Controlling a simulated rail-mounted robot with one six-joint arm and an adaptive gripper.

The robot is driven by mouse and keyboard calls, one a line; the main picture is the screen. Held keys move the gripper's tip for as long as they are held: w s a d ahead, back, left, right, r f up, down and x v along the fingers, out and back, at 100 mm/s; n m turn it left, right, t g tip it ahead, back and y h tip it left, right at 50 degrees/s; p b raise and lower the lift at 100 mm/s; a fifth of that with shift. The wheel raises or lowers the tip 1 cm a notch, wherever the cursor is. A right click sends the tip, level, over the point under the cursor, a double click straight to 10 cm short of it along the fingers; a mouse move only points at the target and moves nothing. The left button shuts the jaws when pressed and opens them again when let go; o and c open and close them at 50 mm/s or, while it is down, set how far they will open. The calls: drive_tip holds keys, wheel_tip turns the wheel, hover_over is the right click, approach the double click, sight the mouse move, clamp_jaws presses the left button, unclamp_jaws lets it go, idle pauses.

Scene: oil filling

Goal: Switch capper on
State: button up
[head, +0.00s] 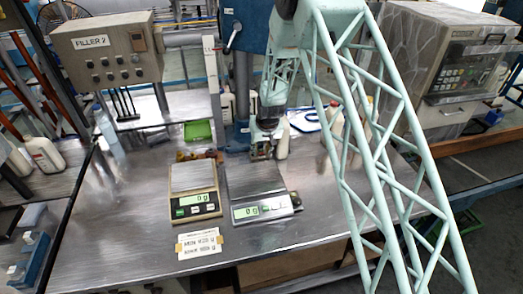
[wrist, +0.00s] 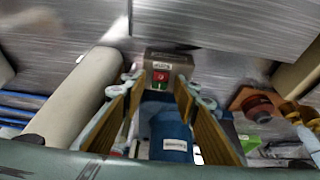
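A small grey-brown switch box (wrist: 167,67) with a red button above a green one shows in the wrist view, just beyond my fingertips and between them. A blue cylindrical body (wrist: 172,135) with a white label sits below it in the picture, also between the fingers. My gripper (wrist: 161,88) is open and empty, with one finger on each side of the box; I cannot tell whether a finger touches it. In the head view my gripper (head: 263,150) points down at the back of the steel table, beside a blue column machine (head: 243,75). The switch box is not discernible there.
Two scales (head: 194,190) (head: 258,192) stand on the steel table (head: 120,225) in front of my gripper. Bottles stand close to its right. A FILLER 2 panel (head: 105,55) is at the left. The wrist view shows a pale cylinder (wrist: 75,95) left and a dark red knob (wrist: 258,106) right.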

drive_tip(key=c, duration=0.8)
